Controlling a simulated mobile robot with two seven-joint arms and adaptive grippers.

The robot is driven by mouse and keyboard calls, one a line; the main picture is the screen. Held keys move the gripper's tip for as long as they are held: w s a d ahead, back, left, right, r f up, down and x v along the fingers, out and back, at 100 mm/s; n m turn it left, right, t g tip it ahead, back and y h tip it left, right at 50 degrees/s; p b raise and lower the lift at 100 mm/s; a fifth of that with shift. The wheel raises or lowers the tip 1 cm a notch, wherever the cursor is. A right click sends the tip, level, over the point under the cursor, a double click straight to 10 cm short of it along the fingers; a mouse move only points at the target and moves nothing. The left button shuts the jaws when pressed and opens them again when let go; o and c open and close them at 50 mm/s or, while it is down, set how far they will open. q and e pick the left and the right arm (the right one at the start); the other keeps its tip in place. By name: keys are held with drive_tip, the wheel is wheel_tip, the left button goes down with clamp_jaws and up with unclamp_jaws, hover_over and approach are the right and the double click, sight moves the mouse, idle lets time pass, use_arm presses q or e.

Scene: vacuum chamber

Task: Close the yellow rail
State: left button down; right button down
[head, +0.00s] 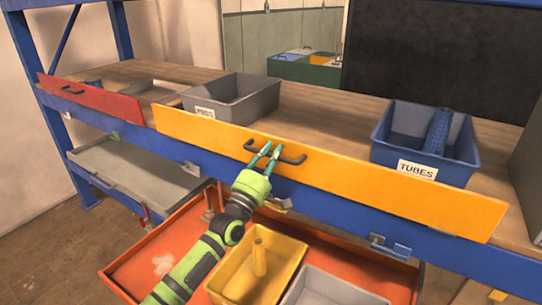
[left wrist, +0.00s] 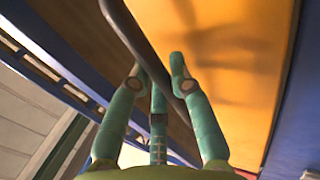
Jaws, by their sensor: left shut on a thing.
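The yellow rail (head: 390,190) is a long flat board on the front of the shelf, in the middle and right of the head view. Its orange-yellow face also shows in the left wrist view (left wrist: 240,50). A dark bar handle (head: 292,159) is fixed to its face. My left gripper (head: 267,153) is at the left part of this handle. In the left wrist view my gripper's fingers (left wrist: 157,70) are shut on the handle (left wrist: 150,55), which passes between them. My right gripper is out of view.
A red rail (head: 90,97) with its own handle is at the left. A grey bin (head: 232,97) and a blue TUBES bin (head: 405,140) stand on the wooden shelf behind the yellow rail. Below are an orange tray (head: 165,255) and a yellow bin (head: 285,250).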

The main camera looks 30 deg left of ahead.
use_arm(q)
drive_tip(key=shift+r, duration=0.25)
drive_tip(key=c, duration=1.1)
unclamp_jaws()
drive_tip(key=shift+f, duration=0.15)
drive_tip(key=shift+f, duration=0.1)
drive_tip(key=v, duration=1.1)
drive_tip(key=shift+s, duration=0.45)
drive_tip(key=shift+a+f, duration=0.1)
drive_tip(key=shift+f, duration=0.05)
